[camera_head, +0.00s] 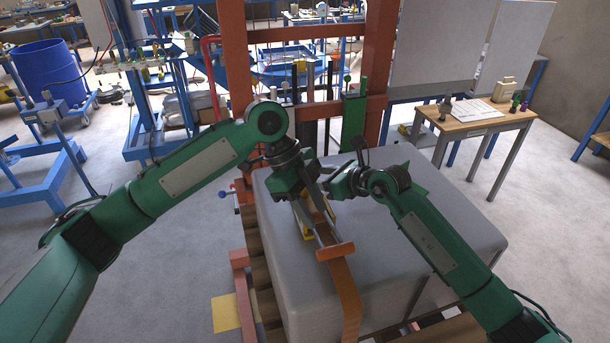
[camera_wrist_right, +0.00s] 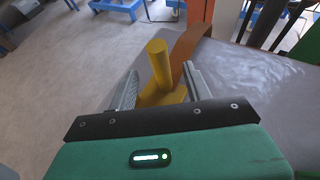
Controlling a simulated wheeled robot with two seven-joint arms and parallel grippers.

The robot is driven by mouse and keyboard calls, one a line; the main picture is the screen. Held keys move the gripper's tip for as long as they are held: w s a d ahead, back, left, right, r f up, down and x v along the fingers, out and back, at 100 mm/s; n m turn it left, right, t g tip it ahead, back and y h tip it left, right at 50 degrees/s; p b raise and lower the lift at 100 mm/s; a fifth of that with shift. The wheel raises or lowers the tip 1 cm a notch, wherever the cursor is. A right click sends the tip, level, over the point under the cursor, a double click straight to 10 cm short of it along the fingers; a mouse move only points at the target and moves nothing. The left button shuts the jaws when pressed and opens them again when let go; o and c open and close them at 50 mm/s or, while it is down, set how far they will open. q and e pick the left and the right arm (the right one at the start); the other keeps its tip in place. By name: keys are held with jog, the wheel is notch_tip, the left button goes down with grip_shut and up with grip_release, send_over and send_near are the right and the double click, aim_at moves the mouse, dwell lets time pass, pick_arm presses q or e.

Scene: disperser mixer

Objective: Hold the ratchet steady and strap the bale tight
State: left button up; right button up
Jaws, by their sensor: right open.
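The grey bale (camera_head: 390,250) stands under the red press frame, with an orange strap (camera_head: 347,300) running over its top and down the near side. The ratchet (camera_head: 304,222), yellow with metal side bars and an orange crossbar (camera_head: 335,251), sits on top of it. My left gripper (camera_head: 314,200) is at the far end of the ratchet; its fingers are too hidden to tell their state. My right gripper (camera_head: 333,188) is open beside it. In the right wrist view its fingers (camera_wrist_right: 160,78) stand either side of a yellow post (camera_wrist_right: 158,62), with the strap (camera_wrist_right: 190,42) beyond.
The red press frame (camera_head: 233,60) rises behind the bale, with a green post (camera_head: 354,120) close by. A wooden side table (camera_head: 478,120) stands at the right. A yellow floor patch (camera_head: 225,313) lies left of the bale.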

jog(key=x, duration=0.6)
